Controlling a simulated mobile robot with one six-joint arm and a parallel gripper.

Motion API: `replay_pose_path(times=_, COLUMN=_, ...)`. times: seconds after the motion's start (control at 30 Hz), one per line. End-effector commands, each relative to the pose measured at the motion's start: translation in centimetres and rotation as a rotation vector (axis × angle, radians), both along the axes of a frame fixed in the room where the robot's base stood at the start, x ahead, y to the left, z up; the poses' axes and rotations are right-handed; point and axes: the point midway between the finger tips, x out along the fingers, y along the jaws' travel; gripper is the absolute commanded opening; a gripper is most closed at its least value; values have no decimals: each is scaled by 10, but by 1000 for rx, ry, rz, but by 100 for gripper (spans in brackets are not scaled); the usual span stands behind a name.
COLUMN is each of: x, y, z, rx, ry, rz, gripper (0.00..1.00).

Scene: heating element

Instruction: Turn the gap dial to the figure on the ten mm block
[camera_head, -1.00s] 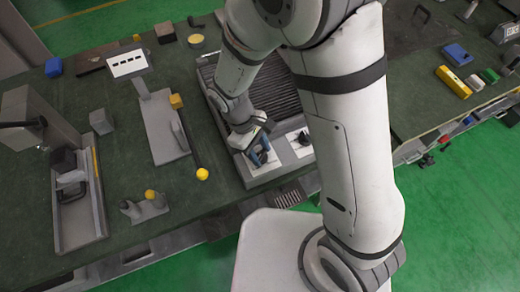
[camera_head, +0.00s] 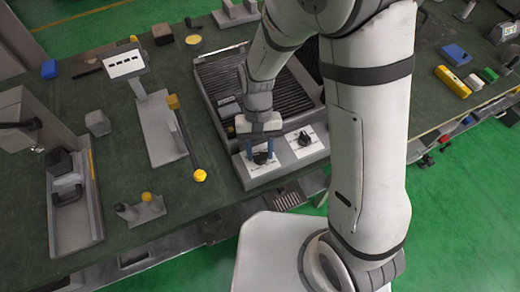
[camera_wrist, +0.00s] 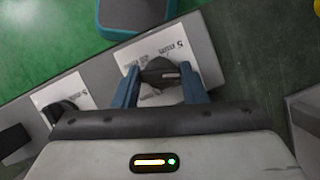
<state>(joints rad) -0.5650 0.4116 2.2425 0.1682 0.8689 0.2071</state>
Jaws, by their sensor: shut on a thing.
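Two black dials stand on white labelled plates on the front of a grey ribbed unit. My gripper (camera_head: 261,146) points down at the left dial (camera_head: 261,157). In the wrist view my blue fingers (camera_wrist: 160,88) are shut on this dial (camera_wrist: 158,73), one on each side. The other dial (camera_head: 305,138) is free and also shows in the wrist view (camera_wrist: 60,112). I cannot tell which block is the ten mm one; no figure on a block is legible.
The ribbed unit (camera_head: 219,83) lies behind the dials. To the left are a grey stand with a white sign (camera_head: 124,62), a yellow knob (camera_head: 200,175) and a grey block (camera_head: 97,123). A yellow block (camera_head: 453,82) lies far right.

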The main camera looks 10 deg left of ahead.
Motion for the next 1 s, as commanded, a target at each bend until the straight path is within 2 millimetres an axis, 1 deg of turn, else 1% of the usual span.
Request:
replay_pose_path(times=0.03, x=4, y=0, z=1, rx=5, ry=-9, rz=-46, gripper=15)
replay_pose_path(times=0.2, x=4, y=-1, z=1, rx=5, ry=-10, rz=-192, gripper=15)
replay_pose_path(times=0.5, x=3, y=-2, z=1, rx=6, ry=-9, rz=-375, gripper=15)
replay_pose_path(times=0.7, x=4, y=-1, z=2, rx=7, ry=-10, rz=-438, gripper=15)
replay_pose_path(times=1.0, x=4, y=-1, z=2, rx=7, ry=-11, rz=-463, gripper=15)
